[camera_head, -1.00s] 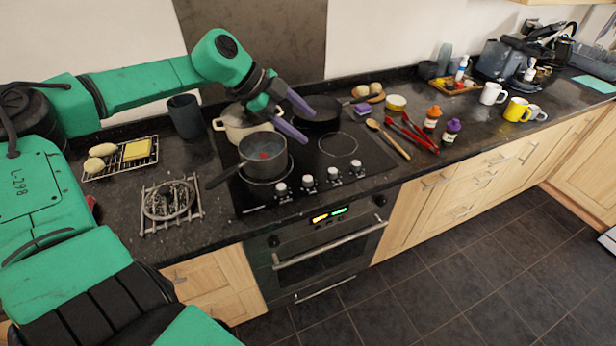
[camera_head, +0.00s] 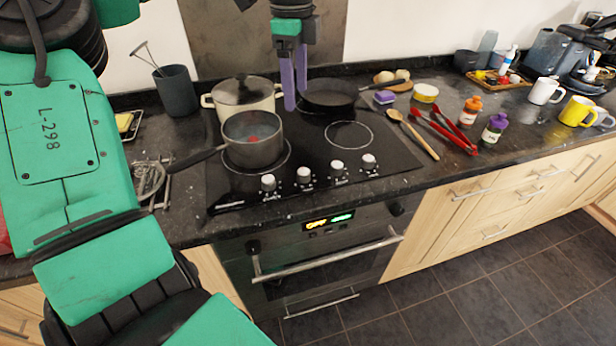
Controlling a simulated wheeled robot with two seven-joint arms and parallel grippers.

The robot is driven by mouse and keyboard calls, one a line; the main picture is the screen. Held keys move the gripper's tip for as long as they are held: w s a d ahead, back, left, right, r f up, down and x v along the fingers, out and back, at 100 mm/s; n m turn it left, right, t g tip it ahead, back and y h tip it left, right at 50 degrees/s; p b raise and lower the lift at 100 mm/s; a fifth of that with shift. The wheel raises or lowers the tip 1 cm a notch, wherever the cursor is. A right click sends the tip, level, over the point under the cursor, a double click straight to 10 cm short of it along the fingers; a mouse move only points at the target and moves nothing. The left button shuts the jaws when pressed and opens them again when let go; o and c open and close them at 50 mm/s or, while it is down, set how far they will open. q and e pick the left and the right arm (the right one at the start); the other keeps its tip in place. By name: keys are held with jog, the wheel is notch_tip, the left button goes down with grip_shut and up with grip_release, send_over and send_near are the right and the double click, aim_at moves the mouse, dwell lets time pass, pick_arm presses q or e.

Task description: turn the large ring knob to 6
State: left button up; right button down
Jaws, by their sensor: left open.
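A row of several white-topped control knobs runs along the front of the black hob (camera_head: 395,156). The leftmost knob (camera_head: 268,184) is in front of the saucepan, and the rightmost knob (camera_head: 369,161) is at the right end. The markings are too small to read, so I cannot tell which knob is the large ring knob or its setting. My left gripper (camera_head: 295,100) is open and empty, its purple fingers pointing down above the rear of the hob, behind the knobs and apart from them. My right gripper is not in view.
A grey saucepan (camera_head: 252,140) stands front left on the hob, its handle pointing left. A cream lidded pot (camera_head: 243,98) and a black frying pan (camera_head: 328,96) stand behind. A bare ring (camera_head: 349,135) is front right. Red tongs (camera_head: 443,131) and a wooden spoon (camera_head: 413,134) lie right.

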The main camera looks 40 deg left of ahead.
pick_arm(q)
jog(key=b, duration=0.5)
send_over(304, 172)
notch_tip(304, 172, down, 7)
notch_tip(304, 172, down, 16)
jog(key=shift+r, duration=0.1)
grip_shut()
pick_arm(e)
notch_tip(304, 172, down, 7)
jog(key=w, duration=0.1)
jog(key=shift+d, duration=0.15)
